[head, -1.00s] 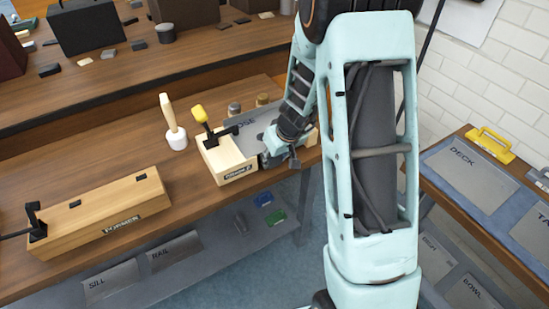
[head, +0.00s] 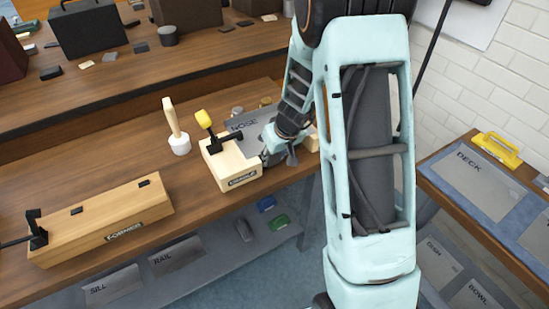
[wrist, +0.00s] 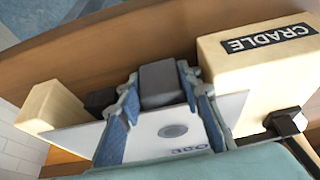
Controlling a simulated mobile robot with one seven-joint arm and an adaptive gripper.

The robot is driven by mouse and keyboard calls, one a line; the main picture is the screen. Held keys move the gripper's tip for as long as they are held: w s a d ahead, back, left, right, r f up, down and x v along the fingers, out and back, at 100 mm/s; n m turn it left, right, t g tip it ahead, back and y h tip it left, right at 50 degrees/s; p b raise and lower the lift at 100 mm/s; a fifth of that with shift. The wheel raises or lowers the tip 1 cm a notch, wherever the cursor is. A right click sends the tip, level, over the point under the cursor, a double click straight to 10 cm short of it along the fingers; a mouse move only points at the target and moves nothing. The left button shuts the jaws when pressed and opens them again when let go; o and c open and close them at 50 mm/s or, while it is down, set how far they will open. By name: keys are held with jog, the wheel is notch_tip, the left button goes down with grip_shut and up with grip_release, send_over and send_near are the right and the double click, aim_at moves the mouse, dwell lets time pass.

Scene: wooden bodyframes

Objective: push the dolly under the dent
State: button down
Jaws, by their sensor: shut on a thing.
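In the wrist view, a dark grey block that looks like the dolly (wrist: 162,80) sits between the blue-padded fingers of my gripper (wrist: 159,92), which is shut on it. Just beyond the dolly in the picture's lower part, a light panel (wrist: 228,104) shows a round grey dent (wrist: 173,131). The panel's right end rests at the wooden cradle (wrist: 245,82); a wooden block (wrist: 52,108) stands at its left end. In the head view, my gripper (head: 274,150) is beside the cradle (head: 228,166), over the panel marked NOSE (head: 243,122). The dolly is hidden there.
A black clamp with a yellow handle (head: 204,119) stands on the cradle. A mallet (head: 177,130) stands to its left. A long wooden former (head: 100,222) lies farther left on the bench (head: 60,170). The bench's front edge is close to the cradle.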

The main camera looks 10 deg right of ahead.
jog(key=c, duration=1.3)
grip_release()
jog(key=shift+w+r, duration=0.1)
jog(key=shift+w, duration=0.05)
jog(key=shift+a, duration=0.1)
jog(key=v, duration=1.2)
jog(key=shift+d, duration=0.25)
